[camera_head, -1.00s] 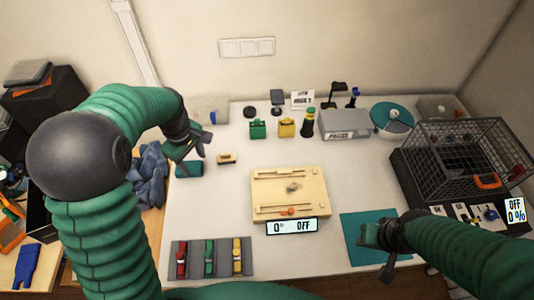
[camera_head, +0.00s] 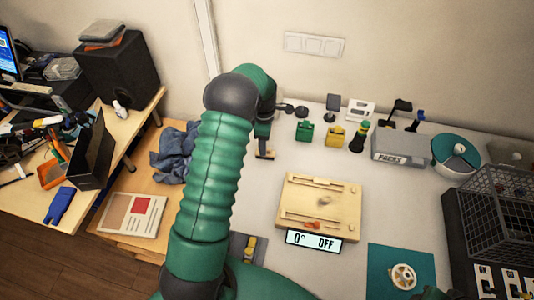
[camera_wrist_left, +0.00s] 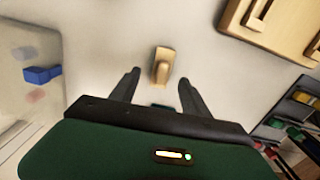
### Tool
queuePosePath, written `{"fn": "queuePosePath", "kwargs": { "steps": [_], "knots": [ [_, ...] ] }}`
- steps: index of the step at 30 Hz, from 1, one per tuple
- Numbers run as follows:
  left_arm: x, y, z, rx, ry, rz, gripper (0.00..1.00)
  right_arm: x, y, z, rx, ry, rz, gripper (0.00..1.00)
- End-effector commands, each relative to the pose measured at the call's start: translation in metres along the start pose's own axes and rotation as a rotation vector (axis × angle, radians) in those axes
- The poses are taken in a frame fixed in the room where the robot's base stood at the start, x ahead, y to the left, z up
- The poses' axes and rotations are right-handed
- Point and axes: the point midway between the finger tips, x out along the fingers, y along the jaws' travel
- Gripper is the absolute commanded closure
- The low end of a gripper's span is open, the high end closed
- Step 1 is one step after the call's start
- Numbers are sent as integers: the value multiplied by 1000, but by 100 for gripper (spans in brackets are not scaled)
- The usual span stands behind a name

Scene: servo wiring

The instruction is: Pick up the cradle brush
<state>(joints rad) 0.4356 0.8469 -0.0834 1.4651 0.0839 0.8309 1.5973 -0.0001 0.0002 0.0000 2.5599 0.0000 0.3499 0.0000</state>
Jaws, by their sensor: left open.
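A small wooden brush-like piece (camera_head: 265,155), which I take for the cradle brush, lies on the white table left of the wooden board (camera_head: 320,204). In the left wrist view the small piece (camera_wrist_left: 163,66) lies ahead of the palm, in line with the gap between my fingers. My left gripper (camera_wrist_left: 158,78) is open and empty, its fingers on either side of that line. In the head view my left gripper (camera_head: 263,136) is partly hidden by my arm, close above the piece. Only a dark bit of my right gripper (camera_head: 430,293) shows at the bottom edge.
Green (camera_head: 304,131) and yellow (camera_head: 335,136) blocks and a dark bottle stand behind the board. A teal mat (camera_head: 388,260) holds a white spool (camera_head: 403,276). A wire cage (camera_head: 500,215) stands at right. A blue cloth (camera_head: 172,157) lies at left.

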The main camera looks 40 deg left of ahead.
Motion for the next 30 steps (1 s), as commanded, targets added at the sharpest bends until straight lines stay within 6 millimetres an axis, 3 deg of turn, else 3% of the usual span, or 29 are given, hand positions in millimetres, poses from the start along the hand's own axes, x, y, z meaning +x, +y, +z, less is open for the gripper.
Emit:
{"fn": "queuePosePath", "kwargs": {
  "steps": [7,15,27,30],
  "knots": [
    [43,-1,6,-1,-1,-4,45,-4,0,-1,0,0,0,59],
    [49,0,7,0,-1,-1,45,-4,0,-1,0,0,0,59],
    [49,0,7,0,-1,-1,96,-4,0,-1,0,0,0,59],
    [49,0,6,0,-1,-1,100,-4,0,-1,0,0,0,59]
  ]
}}
